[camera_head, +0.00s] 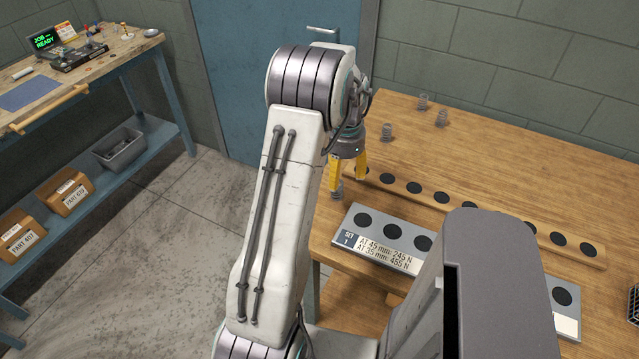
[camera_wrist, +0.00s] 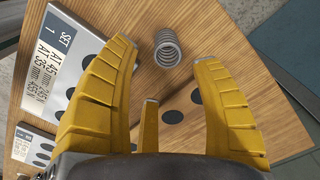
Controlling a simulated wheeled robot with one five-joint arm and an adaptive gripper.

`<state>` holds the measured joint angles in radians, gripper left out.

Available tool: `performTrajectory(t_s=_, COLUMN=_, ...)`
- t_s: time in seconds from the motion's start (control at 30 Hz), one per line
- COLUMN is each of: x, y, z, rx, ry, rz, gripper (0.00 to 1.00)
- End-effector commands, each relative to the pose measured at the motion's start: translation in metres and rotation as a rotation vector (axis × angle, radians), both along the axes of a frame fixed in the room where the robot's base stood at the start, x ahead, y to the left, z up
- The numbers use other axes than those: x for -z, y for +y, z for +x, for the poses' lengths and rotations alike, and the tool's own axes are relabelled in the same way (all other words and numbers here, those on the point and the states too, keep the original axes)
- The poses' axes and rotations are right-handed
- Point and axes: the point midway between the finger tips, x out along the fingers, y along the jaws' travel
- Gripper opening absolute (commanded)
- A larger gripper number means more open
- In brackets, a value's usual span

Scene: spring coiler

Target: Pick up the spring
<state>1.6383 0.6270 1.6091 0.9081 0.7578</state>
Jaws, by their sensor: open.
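A grey coil spring (camera_wrist: 167,52) stands on the wooden table in the wrist view, between the tips of my open fingers and a little beyond them. In the head view a spring (camera_head: 337,190) shows just below my gripper (camera_head: 348,181), near the table's left edge. The yellow fingers are spread apart with nothing held between them. They point down at the table. I cannot tell exactly how high the fingertips are above it. Other springs stand at the back of the table: one spring (camera_head: 387,132), a second (camera_head: 441,118) and a third (camera_head: 423,102).
A wooden strip (camera_head: 470,201) with black round spots lies right of my gripper. A grey "SET 1" plate (camera_head: 375,249) lies in front, also in the wrist view (camera_wrist: 60,50). A workbench (camera_head: 60,75) with a screen stands at left, before bare floor (camera_head: 180,235).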

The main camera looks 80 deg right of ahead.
Motion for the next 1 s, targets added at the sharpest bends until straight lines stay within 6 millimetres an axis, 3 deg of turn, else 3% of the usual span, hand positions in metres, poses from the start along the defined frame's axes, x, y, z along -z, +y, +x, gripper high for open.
performTrajectory(t_s=0.77, x=-0.001, y=-0.001, z=0.0, rx=0.369, ry=0.0, rz=-0.002, gripper=0.59)
performTrajectory(t_s=1.0, x=0.01, y=-0.001, z=0.0, rx=0.414, ry=0.001, rz=0.0, gripper=0.59)
